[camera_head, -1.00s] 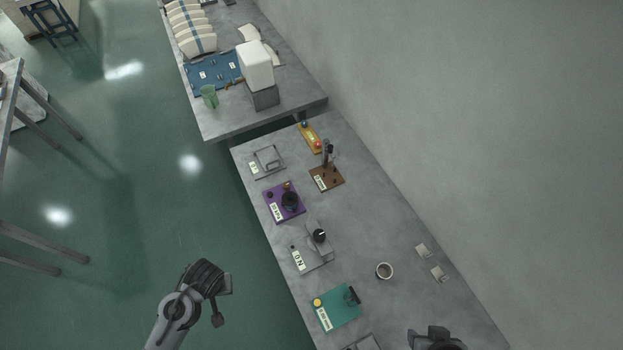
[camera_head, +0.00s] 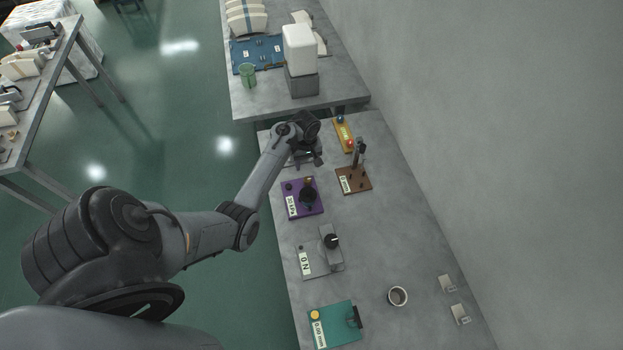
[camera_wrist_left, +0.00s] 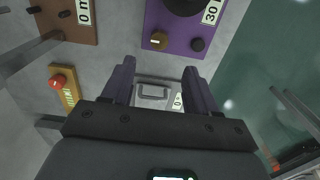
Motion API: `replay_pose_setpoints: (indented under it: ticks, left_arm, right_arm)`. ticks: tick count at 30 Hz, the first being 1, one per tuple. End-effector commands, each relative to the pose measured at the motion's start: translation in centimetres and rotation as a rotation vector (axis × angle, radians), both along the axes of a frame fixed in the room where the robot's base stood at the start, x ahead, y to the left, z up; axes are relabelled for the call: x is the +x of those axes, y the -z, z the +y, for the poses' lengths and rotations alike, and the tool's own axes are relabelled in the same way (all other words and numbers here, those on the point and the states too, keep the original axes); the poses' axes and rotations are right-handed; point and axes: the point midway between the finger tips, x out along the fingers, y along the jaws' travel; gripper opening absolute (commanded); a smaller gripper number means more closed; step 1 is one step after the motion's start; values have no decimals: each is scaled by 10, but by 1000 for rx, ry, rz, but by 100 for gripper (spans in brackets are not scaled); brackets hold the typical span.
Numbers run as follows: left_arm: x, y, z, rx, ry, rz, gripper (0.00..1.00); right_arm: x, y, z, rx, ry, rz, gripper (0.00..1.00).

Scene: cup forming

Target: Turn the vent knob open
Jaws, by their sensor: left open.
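The purple panel (camera_head: 315,209), labelled 30 kPa, lies on the grey bench; it also shows in the left wrist view (camera_wrist_left: 176,42). It carries a large black round part (camera_head: 308,197), a small brass knob with a pale mark (camera_wrist_left: 156,41) and a small black knob (camera_wrist_left: 198,44). Which one is the vent knob I cannot tell for sure. My left gripper (camera_head: 313,157) is open and empty, beyond the purple panel. In the left wrist view its two fingers (camera_wrist_left: 158,82) are spread, with a grey plate with a handle (camera_wrist_left: 152,92) between them. My right gripper is out of view.
A brown panel (camera_head: 344,181) with an upright post and a yellow panel (camera_head: 340,127) with a red button stand to the right. A grey block with a black knob (camera_head: 331,241), a teal panel (camera_head: 340,335) and a cup (camera_head: 397,296) lie nearer.

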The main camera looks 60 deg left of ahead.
Motion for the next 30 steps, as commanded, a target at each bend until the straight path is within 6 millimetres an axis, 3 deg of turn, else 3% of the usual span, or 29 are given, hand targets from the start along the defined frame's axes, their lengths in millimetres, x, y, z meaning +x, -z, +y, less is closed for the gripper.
replay_pose_setpoints:
  ticks: [18, 30]
  left_arm:
    - [1, 87, 0, 1, 2, 0, 59]
    - [1, 102, 0, 2, 1, -2, 59]
  right_arm:
    - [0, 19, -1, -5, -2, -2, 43]
    - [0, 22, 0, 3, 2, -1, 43]
